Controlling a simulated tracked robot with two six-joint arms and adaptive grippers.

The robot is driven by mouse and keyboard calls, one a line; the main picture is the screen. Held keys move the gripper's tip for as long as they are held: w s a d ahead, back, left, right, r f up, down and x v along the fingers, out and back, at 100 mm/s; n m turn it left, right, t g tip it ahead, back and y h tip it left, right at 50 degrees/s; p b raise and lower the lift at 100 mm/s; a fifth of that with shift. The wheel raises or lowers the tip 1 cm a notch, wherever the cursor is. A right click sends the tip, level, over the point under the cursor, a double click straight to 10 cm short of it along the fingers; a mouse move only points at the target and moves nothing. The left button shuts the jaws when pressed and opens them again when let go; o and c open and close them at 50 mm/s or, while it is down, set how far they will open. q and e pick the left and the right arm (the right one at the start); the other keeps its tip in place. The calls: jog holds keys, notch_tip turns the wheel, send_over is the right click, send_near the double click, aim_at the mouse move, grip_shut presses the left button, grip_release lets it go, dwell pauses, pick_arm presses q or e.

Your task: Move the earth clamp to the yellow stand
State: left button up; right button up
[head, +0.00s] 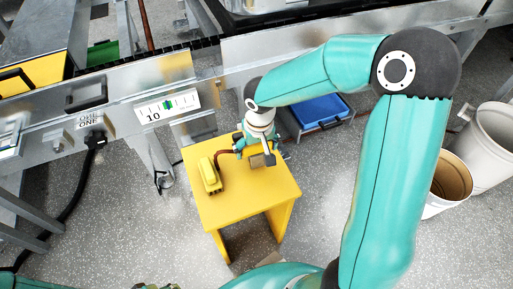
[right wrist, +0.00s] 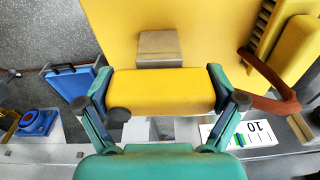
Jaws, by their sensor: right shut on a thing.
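The yellow stand (head: 247,205) is a small yellow table in the middle of the head view, and its top fills much of the right wrist view (right wrist: 205,25). My right gripper (head: 262,150) is over the far part of its top. In the right wrist view the gripper (right wrist: 163,95) is shut on a yellow block (right wrist: 163,85) with a grey metal plate (right wrist: 160,45), which I take as the earth clamp. The plate is close over the stand top; I cannot tell whether it touches.
A yellow piece with dark ribs (head: 210,176) lies on the stand's left part, with a brown curved lead (right wrist: 272,98) at it. A blue bin (head: 320,111) stands behind the stand, round bins (head: 493,145) at the right. The metal washer frame (head: 260,50) runs behind.

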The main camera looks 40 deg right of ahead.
jog(key=shift+f+b, duration=0.15)
jog(key=shift+b, duration=0.15)
dwell(0.4)
jog(key=o, duration=1.5)
jog(key=shift+c, duration=0.2)
jog(key=shift+s+a+r+p, duration=0.1)
jog(key=shift+s+r+p, duration=0.1)
jog(key=shift+r+p, duration=1.1)
jog(key=shift+s+r+p, duration=0.15)
jog(key=shift+r+p, duration=0.7)
jog(key=shift+r, duration=0.9)
jog(key=shift+s+a+r+p, duration=0.1)
jog(key=shift+s+r+p, duration=0.1)
jog(key=shift+r+p, duration=1.1)
jog(key=shift+r, duration=0.15)
